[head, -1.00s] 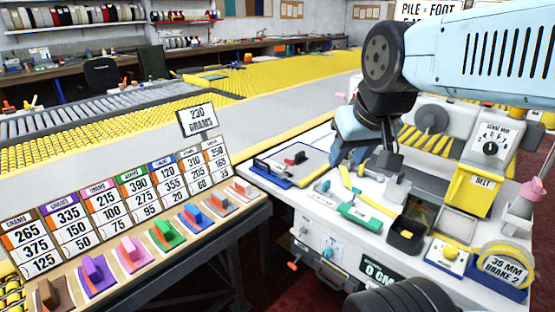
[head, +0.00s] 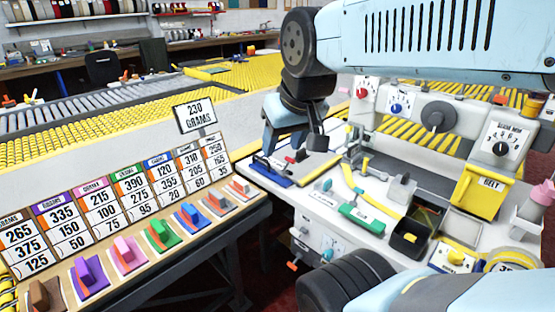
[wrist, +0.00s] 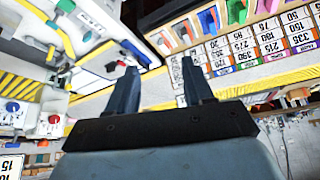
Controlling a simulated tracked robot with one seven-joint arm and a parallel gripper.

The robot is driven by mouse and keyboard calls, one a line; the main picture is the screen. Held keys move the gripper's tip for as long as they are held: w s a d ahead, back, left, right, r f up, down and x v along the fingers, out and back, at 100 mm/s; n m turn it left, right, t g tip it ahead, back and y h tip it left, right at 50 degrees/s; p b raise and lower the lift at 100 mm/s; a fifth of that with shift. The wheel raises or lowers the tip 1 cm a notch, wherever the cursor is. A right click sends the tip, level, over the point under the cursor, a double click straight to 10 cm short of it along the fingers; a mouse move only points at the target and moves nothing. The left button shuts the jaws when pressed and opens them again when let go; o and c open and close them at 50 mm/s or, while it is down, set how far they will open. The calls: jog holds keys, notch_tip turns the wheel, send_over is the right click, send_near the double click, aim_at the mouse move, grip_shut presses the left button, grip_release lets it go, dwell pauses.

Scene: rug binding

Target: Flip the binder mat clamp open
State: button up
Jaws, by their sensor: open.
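The binder mat clamp (head: 290,160) has a red and dark handle and sits at the left end of the white machine table. It lies beside a tan mat (head: 315,165) and a blue-edged plate (head: 271,172). My gripper (head: 293,146) is just above the clamp and hides part of it; I cannot tell whether they touch. In the wrist view my gripper (wrist: 160,82) is open, with both fingers apart and nothing between them.
A rack of coloured weights (head: 162,235) under number cards stands at the left. A green-handled tool (head: 360,217), a black bin (head: 411,238) and a yellow belt box (head: 481,190) are on the table.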

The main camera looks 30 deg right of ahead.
jog(key=shift+o, duration=0.7)
jog(key=shift+w+d+r, duration=0.1)
jog(key=shift+w+r, duration=0.05)
jog(key=shift+w, duration=0.25)
jog(key=shift+o, duration=1)
jog(key=w, duration=0.1)
jog(key=w+m, duration=0.1)
jog(key=w, duration=0.1)
jog(key=shift+r+g, duration=0.4)
jog(key=m+g+y, duration=0.3)
jog(key=m+g, duration=0.2)
jog(key=m, duration=0.5)
send_over(288, 160)
jog(key=s+a, duration=0.3)
jog(key=s, duration=0.1)
notch_tip(288, 160, down, 8)
jog(key=w+d+f+m+g+y, duration=0.1)
jog(key=w+d+f+m, duration=0.2)
jog(key=w+d+f, duration=0.45)
jog(key=x, duration=0.5)
jog(key=s+x, duration=0.1)
jog(key=x, duration=0.4)
jog(key=d+x, duration=0.1)
jog(key=x, duration=0.5)
jog(key=shift+s+d+f, duration=0.1)
jog(key=shift+s, duration=0.2)
jog(key=shift+c, duration=0.2)
